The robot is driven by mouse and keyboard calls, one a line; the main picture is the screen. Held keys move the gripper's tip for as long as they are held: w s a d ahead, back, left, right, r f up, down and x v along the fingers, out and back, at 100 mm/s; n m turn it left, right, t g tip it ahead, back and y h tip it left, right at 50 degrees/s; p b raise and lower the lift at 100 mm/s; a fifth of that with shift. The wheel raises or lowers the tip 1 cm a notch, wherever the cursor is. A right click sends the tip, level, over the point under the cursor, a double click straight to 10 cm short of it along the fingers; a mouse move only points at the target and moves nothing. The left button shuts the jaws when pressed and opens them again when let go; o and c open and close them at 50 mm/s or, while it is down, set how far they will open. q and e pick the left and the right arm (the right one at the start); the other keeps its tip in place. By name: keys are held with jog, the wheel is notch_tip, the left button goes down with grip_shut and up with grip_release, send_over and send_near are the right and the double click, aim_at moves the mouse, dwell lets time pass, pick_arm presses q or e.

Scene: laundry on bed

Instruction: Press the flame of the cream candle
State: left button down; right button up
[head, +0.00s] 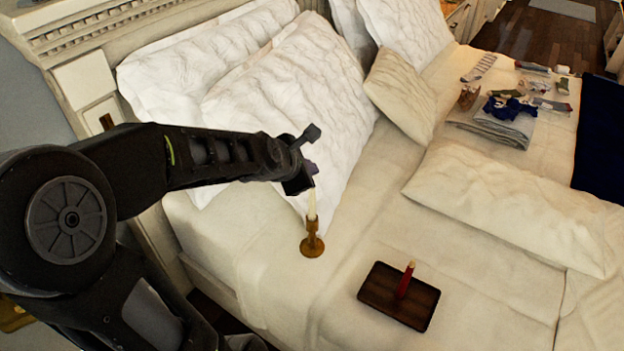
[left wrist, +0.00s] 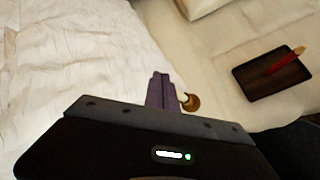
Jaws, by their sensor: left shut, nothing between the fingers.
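The cream candle (head: 312,206) stands upright in a brass-coloured holder (head: 312,243) on the bed in the head view. My left gripper (head: 312,168) is shut and empty, with its purple fingertips at the top of the candle. The flame is hidden or too small to make out, and I cannot tell whether the fingers touch the candle. In the left wrist view the shut fingers (left wrist: 160,92) cover most of the candle, and part of the holder (left wrist: 192,103) shows just right of them. My right gripper is in neither view.
A red candle (head: 405,280) stands on a dark wooden tray (head: 375,291) to the right. White pillows (head: 290,95) rise behind the gripper. Folded clothes (head: 505,122) lie at the far right of the bed. The sheet between holder and tray is clear.

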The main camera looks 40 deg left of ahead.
pick_arm(q)
jog(key=shift+f, duration=0.15)
jog(key=shift+f, duration=0.3)
jog(key=shift+f+b, duration=0.45)
jog(key=shift+b, duration=0.05)
dwell(0.8)
jog(key=shift+r, duration=0.1)
jog(key=shift+r+p, duration=0.8)
jog(key=shift+p, duration=0.2)
notch_tip(320, 180, up, 5)
jog(key=p, duration=0.5)
dwell(0.5)
